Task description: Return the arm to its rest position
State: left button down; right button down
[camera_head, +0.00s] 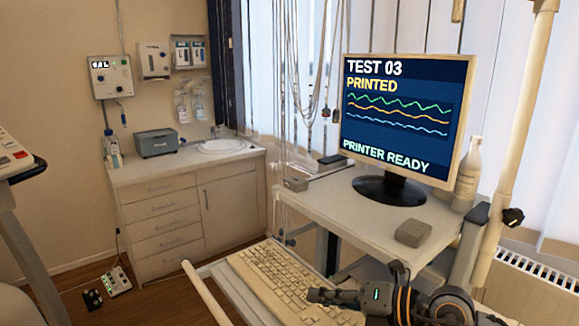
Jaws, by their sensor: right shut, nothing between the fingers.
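My right gripper (318,296) is at the lower middle of the head view, over the right end of the beige keyboard (270,278). It is shut and holds nothing. My right arm comes in from the bottom right edge. I cannot tell whether the fingertips touch the keys or hover above them. My left gripper is not in view. The monitor (400,115) reads "TEST 03", "PRINTED" and "PRINTER READY", with three wavy traces.
The monitor stands on a cart top (330,200) with a small grey block (413,233) and a white bottle (468,175). A pole (510,130) rises at the right. Cables hang behind the cart. A cabinet (165,225) with a sink stands at the back left. Floor shows between them.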

notch_tip(320, 180, up, 5)
jog(key=s+a+m+t+y, duration=0.2)
jog(key=a+m+y, duration=0.1)
jog(key=y, duration=0.1)
jog(key=w+d+r+m+t+h, duration=0.1)
jog(key=d+r+m+t+h, duration=0.1)
jog(key=d+m+t+h, duration=0.95)
jog(key=s+d+f+m+g+h, duration=0.2)
jog(key=d+f+m+h, duration=0.2)
jog(key=f+m, duration=0.4)
jog(key=s+d+f+m+g+h, duration=0.2)
jog(key=d+f+m+g+h, duration=0.1)
jog(key=f+m, duration=0.5)
jog(key=s+a+f+m+g+y, duration=0.1)
jog(key=s+f+m+g, duration=0.1)
jog(key=s+f+g, duration=0.6)
jog(key=s+f+m+g+y, duration=0.1)
jog(key=s+f+g, duration=0.3)
jog(key=s+f, duration=0.8)
jog(key=s+f+g, duration=0.1)
jog(key=s+f, duration=0.1)
jog(key=f, duration=1)
jog(key=s+f, duration=0.3)
jog(key=f, duration=0.9)
jog(key=s+d+f+g, duration=0.1)
jog(key=s+d+f, duration=0.1)
jog(key=s+f, duration=1.3)
jog(key=shift+s+d+h, duration=0.35)
jog(key=shift+s, duration=0.05)
